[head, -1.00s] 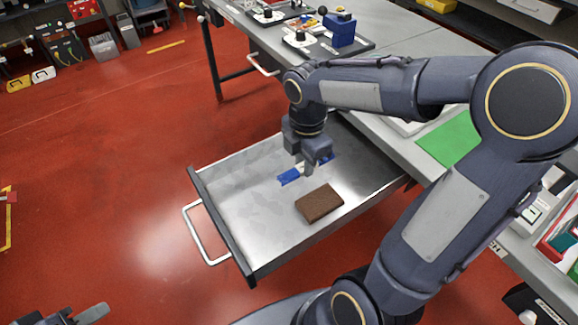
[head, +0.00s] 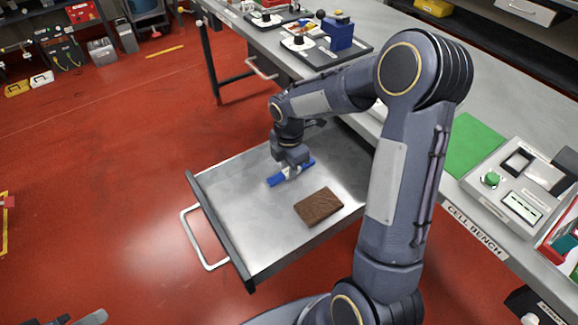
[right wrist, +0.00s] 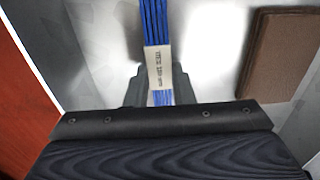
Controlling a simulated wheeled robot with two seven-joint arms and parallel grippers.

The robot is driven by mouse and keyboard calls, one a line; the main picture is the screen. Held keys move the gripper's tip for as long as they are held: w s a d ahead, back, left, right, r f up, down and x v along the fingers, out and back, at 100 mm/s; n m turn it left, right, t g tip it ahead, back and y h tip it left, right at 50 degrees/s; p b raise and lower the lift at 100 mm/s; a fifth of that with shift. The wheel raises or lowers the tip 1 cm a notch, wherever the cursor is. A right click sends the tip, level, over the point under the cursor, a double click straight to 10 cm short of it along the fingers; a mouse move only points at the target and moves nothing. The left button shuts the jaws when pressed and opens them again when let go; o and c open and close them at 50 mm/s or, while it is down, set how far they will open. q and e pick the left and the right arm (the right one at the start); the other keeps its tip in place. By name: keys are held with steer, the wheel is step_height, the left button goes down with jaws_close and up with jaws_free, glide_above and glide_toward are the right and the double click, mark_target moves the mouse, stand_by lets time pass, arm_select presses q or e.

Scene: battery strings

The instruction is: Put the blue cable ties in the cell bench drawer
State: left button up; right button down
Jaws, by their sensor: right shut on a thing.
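The blue cable ties (head: 276,180) are a narrow blue bundle with a pale paper band, low over or on the floor of the open cell bench drawer (head: 225,215). My right gripper (head: 290,172) is shut on them from above, around the banded middle. In the right wrist view the cable ties (right wrist: 156,22) run up from between the fingers, and the drawer floor (right wrist: 215,60) is behind them. I cannot tell whether they touch the floor. My left gripper (head: 85,319) shows only in part at the bottom left edge, and its jaws are unclear.
A brown block (head: 319,206) lies in the drawer, right of the ties; it also shows in the right wrist view (right wrist: 280,55). The drawer's left and front floor is bare. The bench top (head: 400,140) with a green mat (head: 472,145) is at the right.

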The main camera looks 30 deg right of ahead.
steer(key=shift+f, duration=0.2)
steer(key=c, duration=1.2)
jaws_free()
steer(key=shift+r, duration=0.1)
steer(key=shift+c, duration=0.2)
